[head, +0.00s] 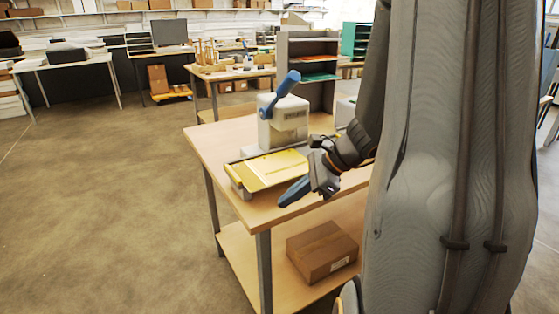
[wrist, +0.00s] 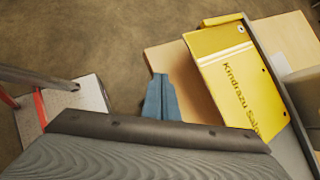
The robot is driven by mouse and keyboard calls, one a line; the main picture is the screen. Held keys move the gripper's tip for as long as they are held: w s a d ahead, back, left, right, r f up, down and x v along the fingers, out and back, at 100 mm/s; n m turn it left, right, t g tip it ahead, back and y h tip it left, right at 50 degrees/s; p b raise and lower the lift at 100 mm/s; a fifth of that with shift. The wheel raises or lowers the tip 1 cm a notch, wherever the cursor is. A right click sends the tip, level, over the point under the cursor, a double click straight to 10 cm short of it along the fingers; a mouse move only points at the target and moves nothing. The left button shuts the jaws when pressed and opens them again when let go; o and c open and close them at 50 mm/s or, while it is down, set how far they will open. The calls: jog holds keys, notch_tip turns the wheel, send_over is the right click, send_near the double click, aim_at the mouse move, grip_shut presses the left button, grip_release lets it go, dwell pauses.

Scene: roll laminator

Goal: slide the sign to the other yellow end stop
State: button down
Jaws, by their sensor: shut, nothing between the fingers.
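The yellow sign (head: 279,166) lies flat in the tray of a grey machine with a blue lever (head: 286,86). In the wrist view the sign (wrist: 228,60) shows dark lettering and small holes; its lower part is cut off by my wrist. One yellow end stop (head: 236,181) stands at the tray's left end. It also shows in the wrist view (wrist: 222,19), close beside the sign's edge; I cannot tell if they touch. The other end stop is not clearly visible. My gripper (head: 284,201), with blue fingers (wrist: 160,82), is shut and empty, beside the sign at the table's front edge.
The wooden table (head: 208,139) has a lower shelf with a cardboard box (head: 321,252). A grey shelf unit (head: 308,70) stands behind the machine. The floor (head: 110,190) left of the table is clear. My arm hides the right side of the head view.

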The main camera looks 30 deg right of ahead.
jog(key=w+d+r+m+t+h, duration=0.1)
jog(key=w+d+r+m+t, duration=0.15)
jog(key=d, duration=0.25)
jog(key=w+d+r+m+t, duration=0.1)
jog(key=d+m+t, duration=0.1)
jog(key=d+m, duration=0.25)
jog(key=p, duration=0.3)
send_near(271, 168)
jog(key=w+a, duration=0.1)
jog(key=w+a+f, duration=0.1)
jog(key=w, duration=0.1)
jog(key=w+a, duration=0.1)
jog(key=w, duration=0.1)
jog(key=shift+f, duration=0.35)
jog(key=shift+s+d+f+p, duration=0.15)
jog(key=shift+f+p, duration=0.15)
jog(key=shift+p, duration=0.05)
jog(key=shift+d+f, duration=0.1)
jog(key=shift+f, duration=0.2)
jog(key=shift+s+f+b, duration=0.1)
jog(key=shift+f+b, duration=0.2)
jog(key=shift+b, duration=0.2)
